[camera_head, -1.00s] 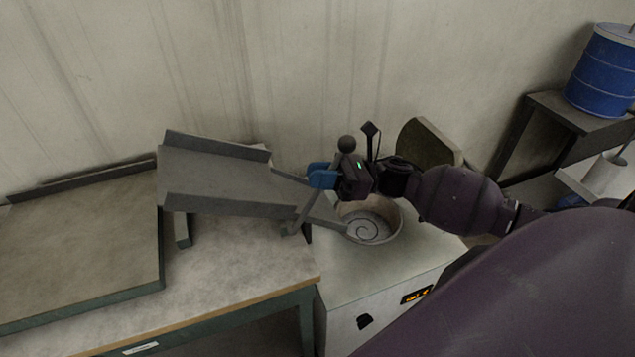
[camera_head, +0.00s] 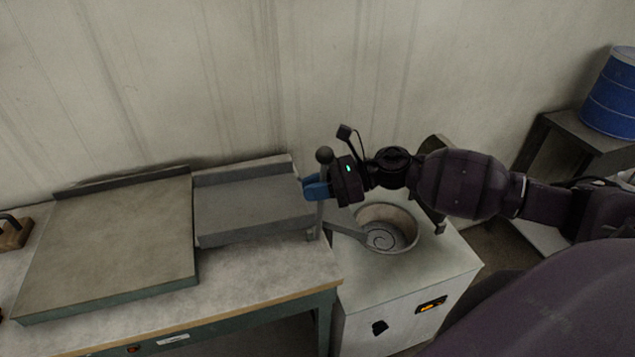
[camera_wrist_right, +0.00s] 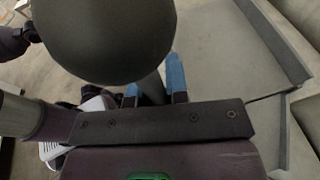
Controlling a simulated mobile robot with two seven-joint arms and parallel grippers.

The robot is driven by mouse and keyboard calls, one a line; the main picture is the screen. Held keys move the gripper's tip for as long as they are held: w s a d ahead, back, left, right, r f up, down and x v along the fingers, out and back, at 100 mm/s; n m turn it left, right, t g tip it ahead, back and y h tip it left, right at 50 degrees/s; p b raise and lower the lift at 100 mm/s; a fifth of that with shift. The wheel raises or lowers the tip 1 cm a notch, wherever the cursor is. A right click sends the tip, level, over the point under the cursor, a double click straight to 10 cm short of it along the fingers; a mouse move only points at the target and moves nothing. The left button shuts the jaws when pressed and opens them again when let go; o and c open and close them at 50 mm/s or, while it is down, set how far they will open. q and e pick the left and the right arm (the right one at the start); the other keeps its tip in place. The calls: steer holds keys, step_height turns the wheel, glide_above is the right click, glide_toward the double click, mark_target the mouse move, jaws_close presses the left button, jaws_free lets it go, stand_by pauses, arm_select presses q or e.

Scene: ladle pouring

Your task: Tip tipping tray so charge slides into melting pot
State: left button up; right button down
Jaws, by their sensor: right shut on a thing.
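The grey tipping tray (camera_head: 250,212) with raised side walls lies about level beside the bench plate, its chute (camera_head: 345,230) pointing at the melting pot (camera_head: 409,225). I see no loose charge on the tray. The round pot is open and shows a spiral mark inside; I cannot tell if this is charge. My right gripper (camera_head: 314,187) is shut on the tray's upright lever, below its dark ball knob (camera_head: 324,155). In the right wrist view the knob (camera_wrist_right: 105,35) hides part of the lever (camera_wrist_right: 152,86) between the blue fingers. My left gripper is not in view.
The pot sits in a pale furnace box (camera_head: 400,285) with an orange display. A bench (camera_head: 270,280) carries a wide flat plate (camera_head: 110,235) on the left. A blue drum (camera_head: 610,95) stands on a dark stand at right. The wall is close behind.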

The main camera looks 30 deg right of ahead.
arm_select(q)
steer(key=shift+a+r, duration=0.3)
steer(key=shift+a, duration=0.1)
arm_select(e)
steer(key=shift+w+a+h, duration=0.15)
steer(key=shift+a+h, duration=0.25)
steer(key=shift+a, duration=0.15)
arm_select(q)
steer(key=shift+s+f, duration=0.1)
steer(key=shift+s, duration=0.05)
arm_select(e)
steer(key=c, duration=1.1)
jaws_free()
steer(key=shift+a, duration=0.15)
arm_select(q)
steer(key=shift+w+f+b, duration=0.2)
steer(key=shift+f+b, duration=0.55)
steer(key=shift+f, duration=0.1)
arm_select(e)
steer(key=shift+v, duration=5.45)
